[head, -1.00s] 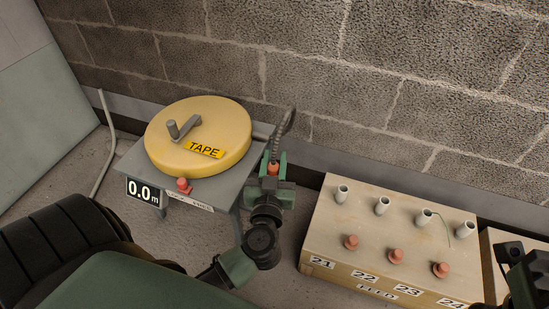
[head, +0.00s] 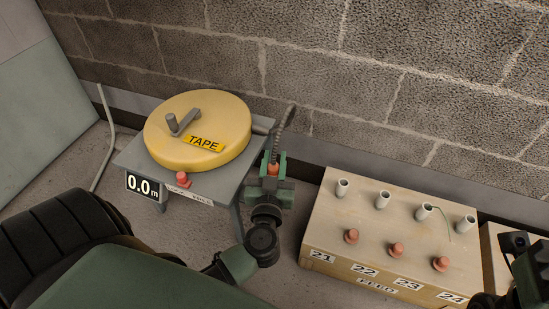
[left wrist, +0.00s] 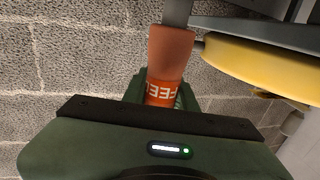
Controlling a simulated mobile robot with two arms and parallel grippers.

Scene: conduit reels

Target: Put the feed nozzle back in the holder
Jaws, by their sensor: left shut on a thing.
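The feed nozzle (head: 272,169) is an orange piece with a grey ribbed hose rising from its top. In the left wrist view the nozzle (left wrist: 170,55) carries an orange label with partly hidden lettering. My left gripper (head: 271,178) is shut on its lower part and holds it upright, just right of the reel stand (head: 218,185). The gripper fingers hide the nozzle's lower end. I cannot make out the holder for certain. A grey arm (head: 262,128) reaches from the reel toward the hose.
A yellow TAPE reel (head: 222,125) with a crank sits on the stand, with a 0.0 m display (head: 143,187). A wooden FEED box (head: 320,220) with several grey tubes and red knobs stands to the right. A block wall (head: 330,80) is close behind.

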